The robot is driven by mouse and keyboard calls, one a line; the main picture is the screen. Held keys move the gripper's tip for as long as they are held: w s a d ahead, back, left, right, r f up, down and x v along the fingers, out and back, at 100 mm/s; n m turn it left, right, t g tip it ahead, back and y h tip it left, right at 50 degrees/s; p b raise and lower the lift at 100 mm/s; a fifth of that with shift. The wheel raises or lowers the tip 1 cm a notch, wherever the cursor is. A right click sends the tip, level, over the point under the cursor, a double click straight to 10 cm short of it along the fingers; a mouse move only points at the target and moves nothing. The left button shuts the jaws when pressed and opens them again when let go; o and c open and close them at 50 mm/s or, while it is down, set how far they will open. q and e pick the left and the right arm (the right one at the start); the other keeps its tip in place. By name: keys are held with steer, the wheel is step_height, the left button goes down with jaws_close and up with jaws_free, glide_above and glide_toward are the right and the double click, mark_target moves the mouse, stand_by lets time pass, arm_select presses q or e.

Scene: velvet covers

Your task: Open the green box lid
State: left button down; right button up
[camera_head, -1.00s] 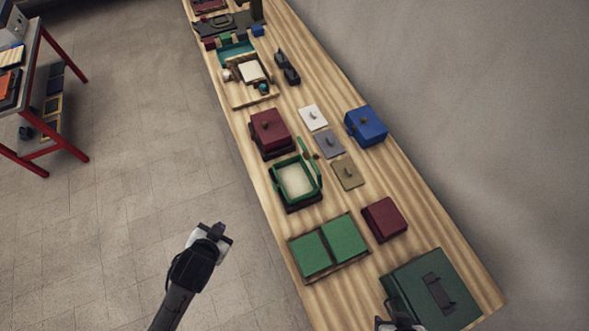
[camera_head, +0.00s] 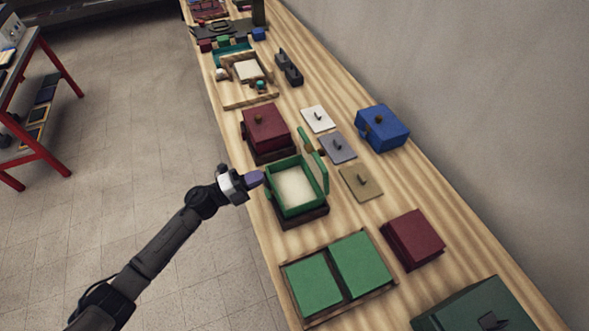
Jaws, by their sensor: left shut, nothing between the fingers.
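The green box (camera_head: 272,197) stands on the wooden table on a dark base, its pale inside in view. Its green lid (camera_head: 315,170) stands raised along the right side of the box, seen nearly edge-on. A brown part shows near the lid's far end. My left gripper (camera_head: 256,178) is shut and empty, just left of the green box, at the table's left edge. I cannot tell whether it touches the box. My right gripper is not in view.
A dark red box (camera_head: 266,125) stands just behind the green box. Three small knobbed plates, including a tan one (camera_head: 360,183), lie to the right, with a blue box (camera_head: 382,128) beyond. A tray with two green panels (camera_head: 338,292) and a maroon box (camera_head: 413,240) are in front.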

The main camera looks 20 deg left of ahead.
mark_target(310, 155)
arm_select(q)
steer(key=x, duration=1.4)
steer(key=shift+s+f, duration=0.1)
steer(key=shift+f, duration=0.15)
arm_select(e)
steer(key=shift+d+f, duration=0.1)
arm_select(q)
steer(key=shift+r, duration=0.1)
